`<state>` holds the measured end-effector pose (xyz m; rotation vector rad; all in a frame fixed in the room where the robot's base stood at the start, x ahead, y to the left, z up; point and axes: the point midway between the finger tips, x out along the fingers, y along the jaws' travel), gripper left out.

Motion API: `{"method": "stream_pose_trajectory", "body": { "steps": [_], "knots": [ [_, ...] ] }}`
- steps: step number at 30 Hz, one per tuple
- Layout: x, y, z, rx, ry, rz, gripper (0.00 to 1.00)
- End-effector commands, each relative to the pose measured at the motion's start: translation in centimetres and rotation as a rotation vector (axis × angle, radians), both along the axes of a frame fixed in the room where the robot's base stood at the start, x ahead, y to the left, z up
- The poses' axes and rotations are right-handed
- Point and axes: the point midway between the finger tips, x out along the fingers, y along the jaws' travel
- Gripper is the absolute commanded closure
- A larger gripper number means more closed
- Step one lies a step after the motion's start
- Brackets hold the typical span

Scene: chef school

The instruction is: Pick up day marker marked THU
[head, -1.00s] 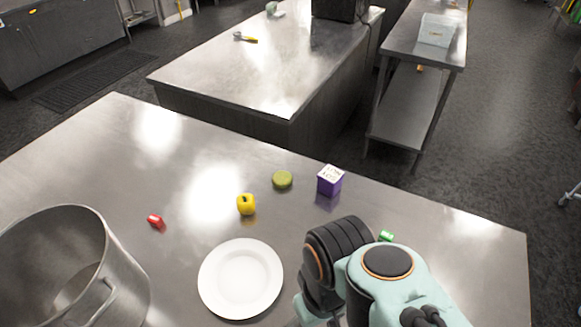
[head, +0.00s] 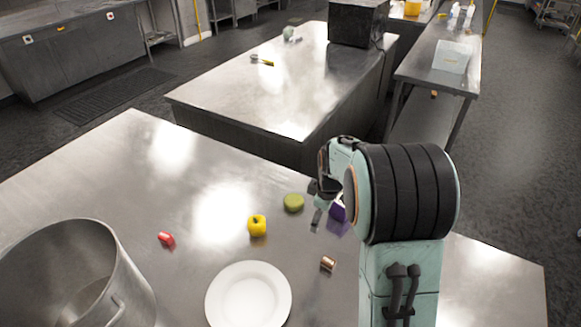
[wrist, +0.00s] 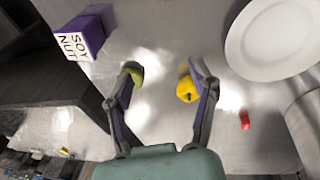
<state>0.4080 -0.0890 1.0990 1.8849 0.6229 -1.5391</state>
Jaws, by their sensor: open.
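No THU lettering is legible on anything in view, so I cannot tell which thing is the day marker. Small candidates are a red piece (head: 166,239) left of the yellow pepper, also in the wrist view (wrist: 244,119), and a copper-brown piece (head: 328,263) right of the plate. My gripper (head: 316,206) is above the table near the purple box, open and empty. In the wrist view its fingers (wrist: 165,75) are spread, with a green round item (wrist: 133,73) behind the left fingertip and the yellow pepper (wrist: 185,89) by the right one.
A purple box (head: 338,212) reading SOY NUT in the wrist view (wrist: 83,38) stands near the table's far edge, partly hidden by my arm. A white plate (head: 250,296) and large metal pot (head: 128,275) occupy the front. The table's left back is clear.

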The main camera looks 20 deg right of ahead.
Motion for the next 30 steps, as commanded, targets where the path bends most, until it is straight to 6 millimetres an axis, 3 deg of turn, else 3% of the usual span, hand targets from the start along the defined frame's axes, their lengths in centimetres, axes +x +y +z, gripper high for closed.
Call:
{"method": "stream_pose_trajectory", "body": {
  "steps": [1, 3, 7, 21, 30],
  "knots": [
    [-0.2, -0.9, -2.8, 0.005, 0.055, -0.022, 0.41],
    [-0.9, -1.8, -5.6, 0.013, 0.117, -0.043, 0.41],
    [-2.5, -2.4, -9.0, 0.028, 0.197, -0.066, 0.41],
    [-3.0, -2.7, -15.4, 0.033, 0.213, -0.078, 0.41],
    [-2.9, -2.7, -16.2, 0.033, 0.210, -0.077, 0.41]
  ]
}}
